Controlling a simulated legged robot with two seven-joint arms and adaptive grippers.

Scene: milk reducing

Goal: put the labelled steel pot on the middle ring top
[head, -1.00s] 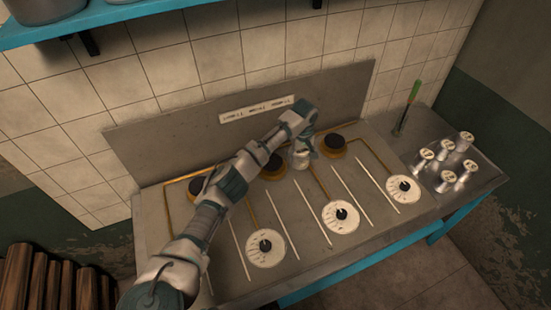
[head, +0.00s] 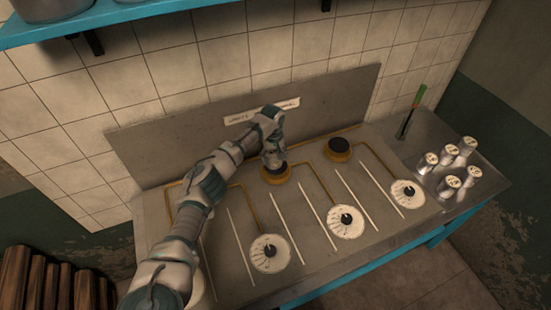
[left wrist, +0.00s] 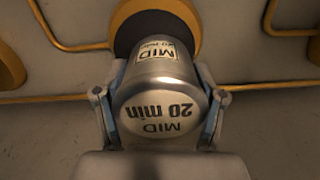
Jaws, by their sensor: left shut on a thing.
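A steel pot (left wrist: 160,75) marked "MID" and "20 min" is between the fingers of my left gripper (left wrist: 160,105) in the left wrist view. The gripper is shut on it. The middle ring (head: 275,175), dark-topped with a brass rim, also shows just beyond the pot in the left wrist view (left wrist: 155,22). In the head view my left gripper (head: 272,156) is at this ring and covers part of it. The held pot is mostly hidden there. I cannot tell whether it touches the ring top. My right gripper is not in view.
The right ring (head: 338,148) is bare. My left arm hides the left ring area in the head view. Several labelled steel pots (head: 451,181) stand on the right side table, near a green-handled tool (head: 413,106). White dials (head: 346,220) and thin rods line the stove front.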

